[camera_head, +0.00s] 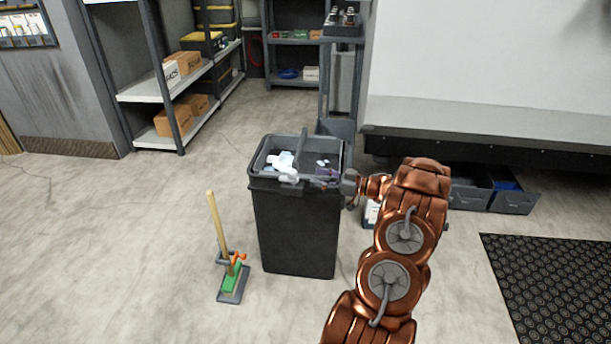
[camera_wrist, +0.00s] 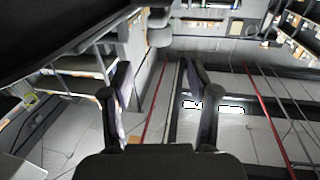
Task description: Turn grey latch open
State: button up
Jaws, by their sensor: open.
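I cannot pick out a grey latch for certain in either view. In the head view my gripper (camera_head: 318,178) reaches left from my copper arm, in line with the upper part of a dark bin (camera_head: 295,230). Whether it touches the bin I cannot tell. In the wrist view the two dark fingers of my gripper (camera_wrist: 161,98) stand wide apart with nothing between them. A blurred grey fitting (camera_wrist: 159,30) hangs at the top of that view, beyond the fingers; I cannot tell what it is.
The bin holds pale crumpled items. A wooden-handled brush (camera_head: 218,235) stands left of it. Shelving (camera_head: 140,88) with boxes is at the back left. Open drawers (camera_head: 513,201) sit under a pale bench at right. A black mat (camera_head: 550,285) lies front right. Floor at left is clear.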

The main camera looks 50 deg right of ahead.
jog(key=shift+v, duration=1.3)
